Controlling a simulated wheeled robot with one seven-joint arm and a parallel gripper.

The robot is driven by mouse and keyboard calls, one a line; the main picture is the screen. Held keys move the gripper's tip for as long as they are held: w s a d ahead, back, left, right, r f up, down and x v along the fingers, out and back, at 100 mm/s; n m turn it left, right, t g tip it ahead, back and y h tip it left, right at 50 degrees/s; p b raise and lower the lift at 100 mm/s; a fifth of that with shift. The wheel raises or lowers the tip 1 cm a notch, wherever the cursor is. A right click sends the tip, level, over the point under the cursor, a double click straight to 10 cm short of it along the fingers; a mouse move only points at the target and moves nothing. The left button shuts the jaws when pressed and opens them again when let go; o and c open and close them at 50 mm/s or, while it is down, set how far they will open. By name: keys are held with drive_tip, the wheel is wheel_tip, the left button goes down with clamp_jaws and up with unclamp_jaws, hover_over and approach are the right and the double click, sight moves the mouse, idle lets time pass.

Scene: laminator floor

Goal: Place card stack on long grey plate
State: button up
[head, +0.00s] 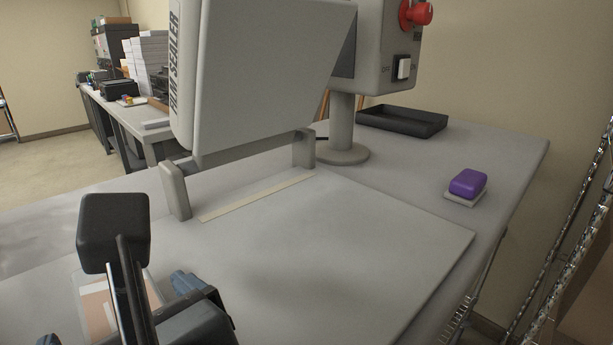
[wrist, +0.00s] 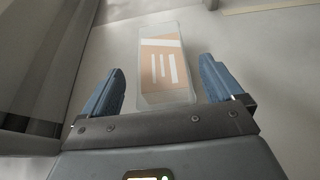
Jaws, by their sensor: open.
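The card stack (wrist: 166,65), a flat clear-edged packet with orange and white printing, lies on a grey surface in the wrist view. Its near part shows between the two blue fingers of my gripper (wrist: 163,80), which is open, with a gap on each side. I cannot tell whether the fingers are level with it or above it. In the head view the card stack (head: 97,306) is partly hidden behind my arm, and my gripper (head: 188,284) is at the lower left. A broad grey plate (head: 350,235) lies under the sealer; I cannot tell whether it is the long grey plate.
The sealer's big grey head (head: 255,75) stands over the plate, with a pale strip (head: 258,197) below it. A purple block (head: 468,182) sits on a small pad at the right. A black tray (head: 402,121) is at the back. The plate's middle is clear.

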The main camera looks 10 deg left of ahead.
drive_tip(key=x, duration=0.2)
drive_tip(key=p+x, duration=0.1)
drive_tip(key=x, duration=0.3)
drive_tip(key=shift+w+f, duration=0.1)
drive_tip(key=shift+f, duration=0.3)
drive_tip(key=shift+c, duration=0.3)
drive_tip(key=c, duration=1.2)
drive_tip(key=shift+r+p, duration=0.1)
drive_tip(key=shift+p, duration=0.25)
